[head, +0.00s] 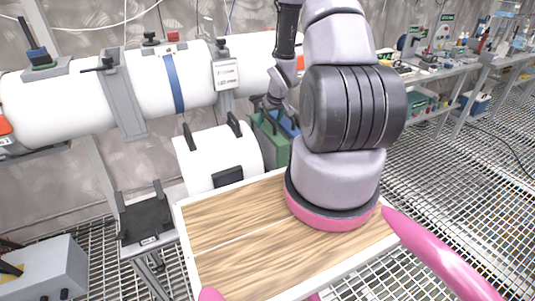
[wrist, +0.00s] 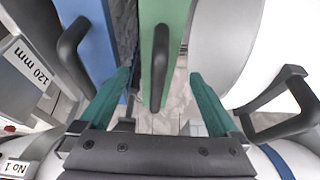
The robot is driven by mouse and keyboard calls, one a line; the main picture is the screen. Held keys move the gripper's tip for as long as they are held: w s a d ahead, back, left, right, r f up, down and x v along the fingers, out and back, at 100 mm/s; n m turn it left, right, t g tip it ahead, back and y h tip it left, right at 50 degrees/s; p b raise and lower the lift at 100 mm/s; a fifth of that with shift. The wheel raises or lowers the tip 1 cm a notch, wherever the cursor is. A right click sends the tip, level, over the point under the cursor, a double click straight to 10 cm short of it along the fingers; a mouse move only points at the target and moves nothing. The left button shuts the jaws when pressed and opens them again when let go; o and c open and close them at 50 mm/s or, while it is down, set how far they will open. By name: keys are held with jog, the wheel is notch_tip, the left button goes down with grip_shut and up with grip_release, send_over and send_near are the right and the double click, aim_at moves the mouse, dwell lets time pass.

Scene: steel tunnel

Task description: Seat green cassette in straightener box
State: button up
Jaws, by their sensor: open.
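The green cassette (head: 268,143) stands upright beside a blue cassette (head: 287,123), just behind the wooden tabletop. In the wrist view the green cassette (wrist: 150,22) has a black bar handle (wrist: 160,68) along it. My gripper (wrist: 160,75) is open, with its teal fingers on either side of this handle, and holds nothing. In the head view my gripper (head: 268,102) is above the cassettes, partly hidden by my arm. I cannot tell which part of the white tunnel (head: 140,90) is the straightener box.
The blue cassette's handle (wrist: 72,50) lies close left of my fingers. A white curved cover (head: 205,165) with black handles sits beside the green cassette. The wooden tabletop (head: 225,245) is bare. A black tray (head: 145,220) stands left; a bench (head: 440,70) is at the right.

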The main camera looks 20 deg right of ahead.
aim_at(268, 128)
jog(key=shift+s+x, duration=0.15)
jog(key=shift+x, duration=1.2)
jog(key=shift+s+x, duration=0.1)
jog(key=shift+x, duration=1.3)
jog(key=shift+d, duration=0.15)
grip_shut()
